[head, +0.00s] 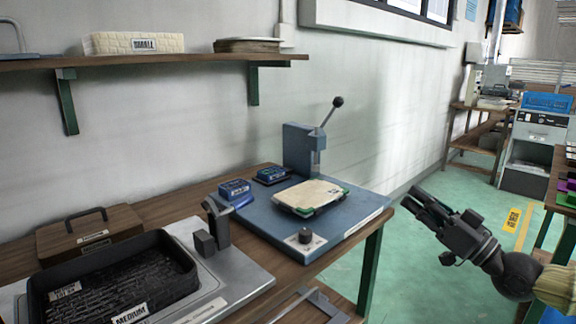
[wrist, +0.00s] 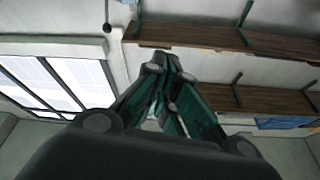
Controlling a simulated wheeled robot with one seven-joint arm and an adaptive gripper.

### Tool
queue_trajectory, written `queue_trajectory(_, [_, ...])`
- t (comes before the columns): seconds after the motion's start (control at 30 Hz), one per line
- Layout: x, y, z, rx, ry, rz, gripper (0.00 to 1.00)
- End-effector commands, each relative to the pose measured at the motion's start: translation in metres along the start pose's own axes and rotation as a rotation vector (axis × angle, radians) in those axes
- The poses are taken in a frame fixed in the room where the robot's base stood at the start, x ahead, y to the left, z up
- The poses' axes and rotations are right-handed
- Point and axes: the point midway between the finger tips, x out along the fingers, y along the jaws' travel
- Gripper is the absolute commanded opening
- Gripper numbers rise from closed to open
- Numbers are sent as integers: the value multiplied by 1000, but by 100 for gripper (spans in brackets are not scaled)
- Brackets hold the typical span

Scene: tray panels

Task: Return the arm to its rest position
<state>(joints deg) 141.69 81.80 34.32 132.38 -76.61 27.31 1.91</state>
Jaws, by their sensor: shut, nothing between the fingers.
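My gripper (head: 424,207) is at the right of the head view, beyond the right end of the workbench and above the green floor. It points toward the left and touches nothing. In the wrist view my gripper (wrist: 168,66) shows its fingers drawn together, with nothing held between them. The wrist camera faces the wall, with shelves and a window behind the fingers.
A wooden workbench (head: 150,209) holds a blue press (head: 302,149), a panel (head: 310,196) on its base, and a black tray (head: 182,258) labelled MEDIUM. A shelf (head: 190,61) hangs on the wall. Another table stands at the far right. Green floor (head: 420,265) lies between.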

Motion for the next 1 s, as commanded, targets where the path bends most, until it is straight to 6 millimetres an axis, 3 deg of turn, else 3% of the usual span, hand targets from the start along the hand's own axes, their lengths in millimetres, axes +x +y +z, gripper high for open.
queue_trajectory(0.27, [11,-7,69,111,-136,19,0])
queue_trajectory(0.53, [7,-20,175,268,-342,78,0])
queue_trajectory(0.77, [-14,-34,263,383,-522,151,0])
queue_trajectory(1.0, [-53,-52,348,479,-713,246,0])
